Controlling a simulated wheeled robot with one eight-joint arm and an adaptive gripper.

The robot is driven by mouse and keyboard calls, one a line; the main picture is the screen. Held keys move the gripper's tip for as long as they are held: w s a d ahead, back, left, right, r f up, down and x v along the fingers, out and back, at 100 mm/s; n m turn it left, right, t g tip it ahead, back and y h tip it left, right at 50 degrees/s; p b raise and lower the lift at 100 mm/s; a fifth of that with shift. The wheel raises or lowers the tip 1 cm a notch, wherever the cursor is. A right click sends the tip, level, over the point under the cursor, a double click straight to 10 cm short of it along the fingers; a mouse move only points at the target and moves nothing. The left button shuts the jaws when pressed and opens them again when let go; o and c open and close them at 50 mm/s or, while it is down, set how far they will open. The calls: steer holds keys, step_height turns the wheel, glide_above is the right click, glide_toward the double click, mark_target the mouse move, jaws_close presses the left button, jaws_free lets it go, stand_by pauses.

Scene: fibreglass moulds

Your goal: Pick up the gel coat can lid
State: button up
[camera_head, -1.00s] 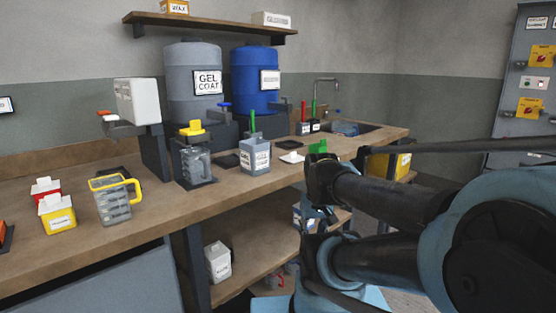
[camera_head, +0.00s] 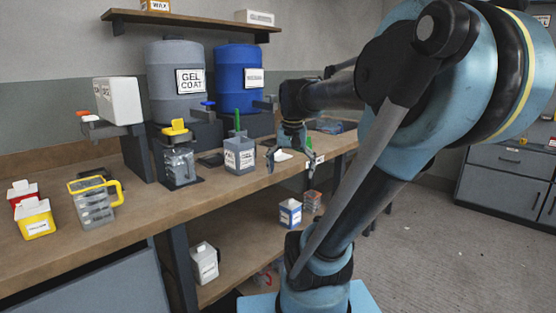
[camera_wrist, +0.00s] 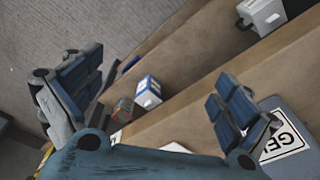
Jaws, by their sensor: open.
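The gel coat can (camera_head: 239,155), a grey square can with a white label, stands near the bench's front edge with a green-handled tool in it. Part of it shows at the right of the wrist view (camera_wrist: 282,112). My gripper (camera_head: 291,162) is open and empty, pointing down by the bench's front edge, right of the can. Its spread fingers also show in the wrist view (camera_wrist: 160,92).
A dispenser stand (camera_head: 179,165) and a yellow-handled jug (camera_head: 96,202) stand left of the can. Large grey (camera_head: 176,85) and blue (camera_head: 240,80) drums stand behind. The lower shelf holds a blue-white box (camera_head: 290,213) and a white container (camera_head: 204,262). Floor to the right is clear.

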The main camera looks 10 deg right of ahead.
steer(key=w+r+m+g, duration=0.1)
steer(key=w+r+m, duration=0.3)
steer(key=w+r, duration=0.6)
steer(key=w+r+m, duration=0.3)
steer(key=w+r, duration=0.3)
steer(key=w, duration=0.8)
glide_above(278, 154)
steer(key=w, duration=0.1)
steer(key=f, duration=1.1)
steer(key=shift+w+d+f, duration=0.15)
steer(key=shift+d, duration=0.25)
steer(key=shift+a+f, duration=0.15)
steer(key=shift+f, duration=1.2)
steer(key=shift+a+f, duration=0.1)
steer(key=shift+f, duration=1.25)
steer(key=c, duration=1.2)
steer(key=shift+s, duration=0.2)
steer(key=shift+c, duration=0.3)
